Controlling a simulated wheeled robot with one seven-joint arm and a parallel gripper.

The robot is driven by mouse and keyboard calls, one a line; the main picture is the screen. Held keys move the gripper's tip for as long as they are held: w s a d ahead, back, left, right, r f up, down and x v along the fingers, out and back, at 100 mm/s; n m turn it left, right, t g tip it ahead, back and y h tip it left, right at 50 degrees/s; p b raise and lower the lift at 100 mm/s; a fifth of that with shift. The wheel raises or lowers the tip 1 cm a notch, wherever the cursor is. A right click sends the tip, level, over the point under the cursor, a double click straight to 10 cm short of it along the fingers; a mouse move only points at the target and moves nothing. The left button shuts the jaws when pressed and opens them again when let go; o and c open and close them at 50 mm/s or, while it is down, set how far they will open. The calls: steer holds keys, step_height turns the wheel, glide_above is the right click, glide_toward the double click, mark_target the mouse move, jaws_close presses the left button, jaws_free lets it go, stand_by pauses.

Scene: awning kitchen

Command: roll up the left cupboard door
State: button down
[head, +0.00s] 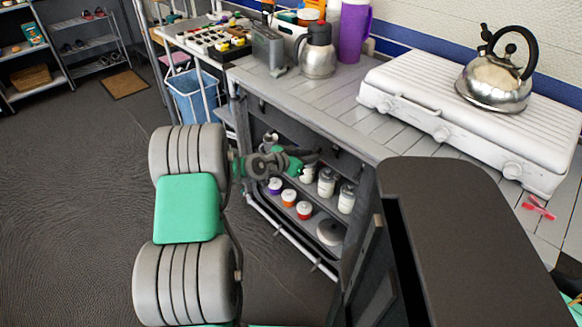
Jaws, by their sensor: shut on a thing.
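The left cupboard (300,195) stands under the grey slatted counter, and its front is largely open. Several jars and pots with red, purple and white lids show on its shelves. My gripper (312,156) is at the upper part of the opening, below the counter edge. It is shut on dark material there, which looks like the lower edge of the left cupboard door (335,152). The fingertips are small and dark against the cupboard, so the exact grip is hard to see. My arm comes in from the left and hides part of the cupboard's left side.
A silver kettle (495,82) stands on a white stove (455,105) on the counter (320,105). A steel jug (317,55) and purple bottle (354,32) stand at the back. A blue bin (195,100) is beyond the counter's left end. The floor at left is clear.

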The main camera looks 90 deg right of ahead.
step_height(320, 180, up, 6)
steer(key=shift+d+f+p, duration=0.1)
steer(key=shift+p, duration=0.55)
steer(key=c, duration=1.5)
jaws_free()
steer(key=shift+c, duration=0.2)
steer(key=shift+o, duration=1.3)
steer(key=v, duration=0.8)
steer(key=shift+s+f, duration=0.1)
